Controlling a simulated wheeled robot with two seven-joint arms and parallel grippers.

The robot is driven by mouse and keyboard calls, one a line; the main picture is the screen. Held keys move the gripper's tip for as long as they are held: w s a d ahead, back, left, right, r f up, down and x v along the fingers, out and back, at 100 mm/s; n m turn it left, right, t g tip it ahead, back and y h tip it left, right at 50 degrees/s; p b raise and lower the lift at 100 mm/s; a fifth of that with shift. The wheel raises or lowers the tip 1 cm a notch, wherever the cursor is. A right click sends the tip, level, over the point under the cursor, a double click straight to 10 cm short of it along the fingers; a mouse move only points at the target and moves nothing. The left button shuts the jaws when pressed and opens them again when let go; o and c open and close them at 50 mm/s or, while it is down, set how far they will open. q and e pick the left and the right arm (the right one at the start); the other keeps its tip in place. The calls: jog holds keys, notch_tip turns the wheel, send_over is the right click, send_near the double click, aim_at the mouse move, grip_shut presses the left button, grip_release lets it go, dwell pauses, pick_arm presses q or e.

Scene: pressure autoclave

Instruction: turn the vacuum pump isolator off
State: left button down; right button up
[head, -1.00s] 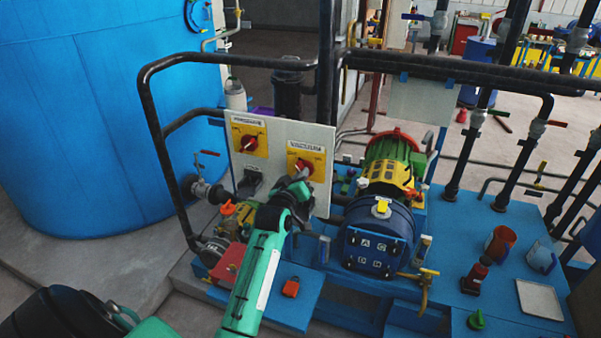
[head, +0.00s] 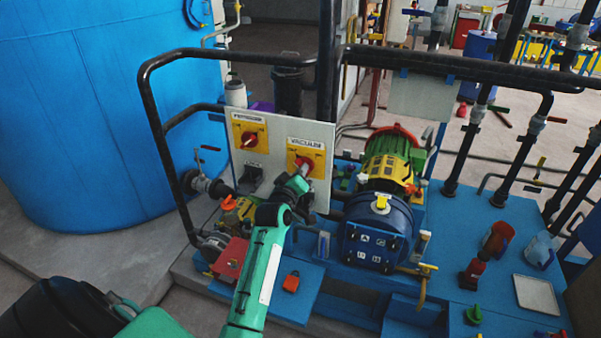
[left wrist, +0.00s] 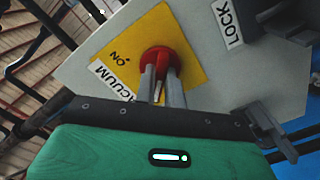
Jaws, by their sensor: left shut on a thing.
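The vacuum pump isolator is a red rotary knob (head: 303,166) on a yellow plate (head: 296,153) labelled VACUUM, on the right part of a pale upright panel (head: 270,130). In the left wrist view the red knob (left wrist: 163,60) sits on the yellow plate, with an ON mark beside it. My left gripper (left wrist: 163,78) reaches the knob and its two fingers are shut on it. In the head view my left gripper (head: 303,179) partly covers the knob. The knob's exact pointer position is hidden by the fingers. My right gripper does not show.
A second red knob (head: 249,139) on a yellow plate is at the panel's left. A grey lock part (left wrist: 285,20) is beside a LOCK label. Black handrails (head: 160,130) frame the panel. The blue pump (head: 378,232) stands to the right, and a blue tank (head: 90,110) to the left.

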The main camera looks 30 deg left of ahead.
pick_arm(q)
jog(key=c, duration=1.5)
grip_release()
jog(key=b+v, duration=0.3)
jog(key=v, duration=1)
jog(key=shift+s+d+b, duration=0.15)
jog(key=shift+s+b, duration=0.15)
jog(key=shift+s, duration=0.05)
